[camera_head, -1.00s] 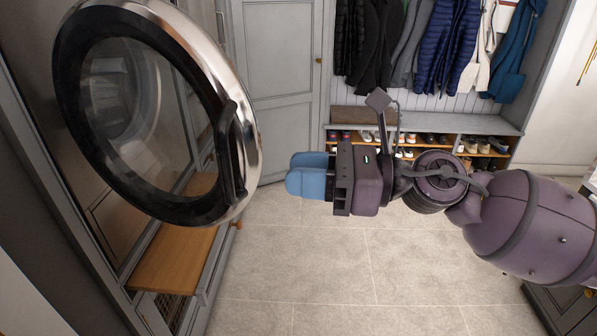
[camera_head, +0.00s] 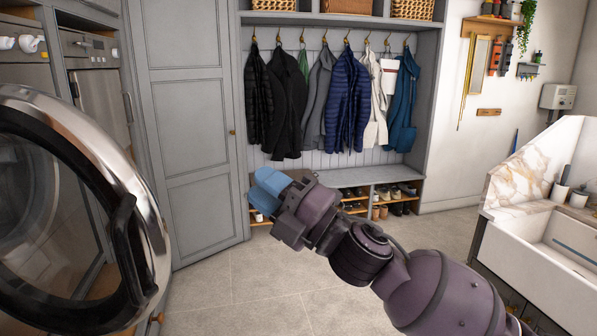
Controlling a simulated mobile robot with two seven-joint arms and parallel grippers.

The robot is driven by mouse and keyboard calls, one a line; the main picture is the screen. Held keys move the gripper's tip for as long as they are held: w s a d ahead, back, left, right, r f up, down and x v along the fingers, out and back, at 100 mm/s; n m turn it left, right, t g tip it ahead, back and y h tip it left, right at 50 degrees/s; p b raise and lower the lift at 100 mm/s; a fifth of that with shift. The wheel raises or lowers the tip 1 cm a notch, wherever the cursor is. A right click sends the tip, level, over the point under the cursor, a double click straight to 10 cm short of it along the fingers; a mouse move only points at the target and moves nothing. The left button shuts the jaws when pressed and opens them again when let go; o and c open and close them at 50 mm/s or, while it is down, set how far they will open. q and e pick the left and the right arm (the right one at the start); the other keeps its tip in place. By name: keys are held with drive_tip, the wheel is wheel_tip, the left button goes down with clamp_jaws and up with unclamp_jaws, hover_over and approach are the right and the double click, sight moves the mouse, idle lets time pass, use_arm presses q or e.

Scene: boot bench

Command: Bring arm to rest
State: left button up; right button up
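My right arm comes in from the bottom right and reaches up and left across the floor. Its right gripper (camera_head: 268,182) has blue fingers that lie close together, with nothing seen between them. The gripper is in front of the lower part of the coat alcove, clear of the round machine door. My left gripper is not in view.
An open round machine door (camera_head: 148,235) with a chrome rim and dark handle stands at the left. A tall grey cupboard (camera_head: 190,140) is behind it. A bench (camera_head: 375,175) with shoes is under hanging coats. A white sink (camera_head: 540,250) is at right. Tiled floor (camera_head: 235,290) is open between.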

drive_tip(key=w+d+f+m+t+h, duration=0.1)
drive_tip(key=d+f+m+t+h, duration=0.3)
drive_tip(key=d+f+m+h, duration=0.7)
drive_tip(key=w+d+f+m+t+h, duration=0.1)
drive_tip(key=d+f+m+t+h, duration=0.25)
drive_tip(key=d+f+m, duration=0.85)
drive_tip(key=s+d+f+m+g+h, duration=0.2)
drive_tip(key=s+d+f+m, duration=0.1)
drive_tip(key=s+f, duration=0.4)
drive_tip(key=s+d+f+m+g+h, duration=0.1)
drive_tip(key=s+d+f+m+h, duration=0.1)
drive_tip(key=s+f, duration=0.6)
drive_tip(key=s+d+f+m+g+h, duration=0.2)
drive_tip(key=s+d+f+m, duration=0.1)
drive_tip(key=s+f, duration=0.5)
wheel_tip(320, 180, down, 4)
drive_tip(key=shift+d+r+m+g+h, duration=0.1)
drive_tip(key=shift+d+m+g+h, duration=0.25)
drive_tip(key=shift+d, duration=0.45)
drive_tip(key=shift+a, duration=0.1)
